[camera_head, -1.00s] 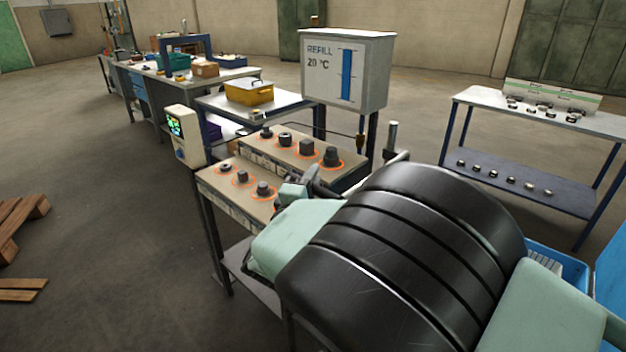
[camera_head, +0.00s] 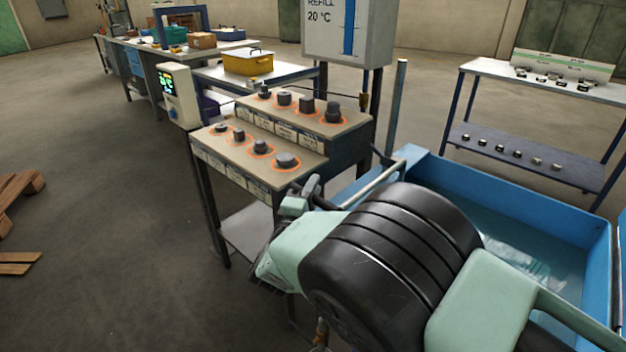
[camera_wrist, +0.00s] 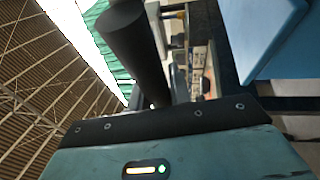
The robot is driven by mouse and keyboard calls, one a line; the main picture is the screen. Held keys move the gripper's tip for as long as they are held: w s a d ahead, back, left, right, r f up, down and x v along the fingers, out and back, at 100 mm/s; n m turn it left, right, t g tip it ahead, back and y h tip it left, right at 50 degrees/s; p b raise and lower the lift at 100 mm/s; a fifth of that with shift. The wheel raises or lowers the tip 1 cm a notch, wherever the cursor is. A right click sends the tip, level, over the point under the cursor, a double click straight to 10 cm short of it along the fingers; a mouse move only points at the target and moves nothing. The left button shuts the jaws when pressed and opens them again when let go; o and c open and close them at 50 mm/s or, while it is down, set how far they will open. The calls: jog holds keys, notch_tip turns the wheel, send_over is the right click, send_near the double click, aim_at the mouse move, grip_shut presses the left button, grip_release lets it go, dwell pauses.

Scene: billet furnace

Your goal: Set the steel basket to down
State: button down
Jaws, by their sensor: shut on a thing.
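A blue tank (camera_head: 430,160) with water stands at the right in the head view, partly hidden by my arm. A pale, streaked shape (camera_head: 535,262) shows in the water; I cannot tell for sure that it is the steel basket. A grey bar (camera_head: 378,183) runs along the tank's near left corner toward my gripper (camera_head: 308,192). My gripper is left of the tank, beside the stepped bench, mostly hidden behind my own arm. In the wrist view a dark round handle (camera_wrist: 130,45) rises from my gripper, which is shut on it.
The stepped bench (camera_head: 265,160) with several dark steel pieces in orange rings stands just left of the tank. A refill box (camera_head: 345,30) and a grey post (camera_head: 397,108) rise behind. A metal shelf (camera_head: 535,150) stands at the right. The floor at the left is mostly clear.

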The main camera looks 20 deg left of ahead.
notch_tip(320, 180, down, 6)
jog(key=shift+s+r+b, duration=0.1)
jog(key=shift+r+b, duration=0.05)
jog(key=shift+b, duration=1.05)
jog(key=c, duration=1.3)
grip_release()
jog(key=shift+c, duration=0.2)
jog(key=shift+o, duration=0.2)
jog(key=s+f+b, duration=0.1)
jog(key=s+f, duration=0.1)
jog(key=s, duration=1.5)
jog(key=shift+f, duration=0.35)
jog(key=shift+d, duration=0.1)
